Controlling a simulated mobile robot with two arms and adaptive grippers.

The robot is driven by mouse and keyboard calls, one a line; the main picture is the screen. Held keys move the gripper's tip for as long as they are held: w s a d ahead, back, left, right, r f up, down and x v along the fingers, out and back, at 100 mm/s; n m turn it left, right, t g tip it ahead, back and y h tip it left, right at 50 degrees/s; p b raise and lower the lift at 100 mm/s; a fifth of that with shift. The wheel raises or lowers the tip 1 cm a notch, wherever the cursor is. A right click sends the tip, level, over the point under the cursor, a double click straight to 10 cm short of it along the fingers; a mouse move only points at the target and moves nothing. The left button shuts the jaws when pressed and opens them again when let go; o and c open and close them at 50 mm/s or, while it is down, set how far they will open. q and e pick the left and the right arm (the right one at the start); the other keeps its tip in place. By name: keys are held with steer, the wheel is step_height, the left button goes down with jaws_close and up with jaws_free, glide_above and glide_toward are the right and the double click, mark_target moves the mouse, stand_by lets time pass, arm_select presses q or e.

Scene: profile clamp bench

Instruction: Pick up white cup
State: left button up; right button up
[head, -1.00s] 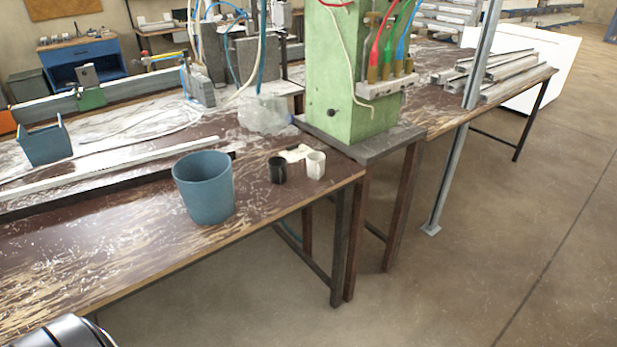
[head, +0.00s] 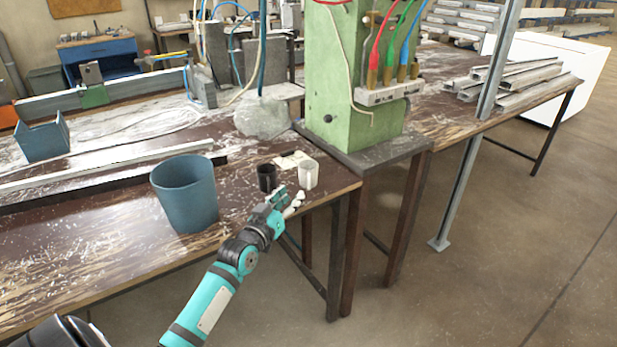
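The white cup (head: 308,174) stands upright on the wooden bench near its right front corner. A black cup (head: 266,177) stands just to its left, with a small gap between them. My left gripper (head: 290,201) is just in front of and below the two cups in the picture, near the bench's front edge. It appears apart from the white cup. Its fingers are small and seen at an angle, so how far they are open is unclear. My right gripper is not in view.
A large blue bin (head: 186,196) stands on the bench left of the cups. Behind the cups are a pale flat piece (head: 290,160) and a cloudy plastic lump (head: 262,118). A green machine (head: 350,85) rises behind them to the right. Open floor lies right of the bench.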

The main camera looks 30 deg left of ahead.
mark_target(308, 177)
arm_select(q)
steer(key=w, duration=0.3)
steer(key=shift+w+a, duration=0.25)
steer(key=shift+w, duration=0.15)
steer(key=w, duration=0.5)
steer(key=shift+w+a+f, duration=0.15)
steer(key=shift+w+f, duration=0.15)
steer(key=shift+f, duration=0.05)
jaws_close()
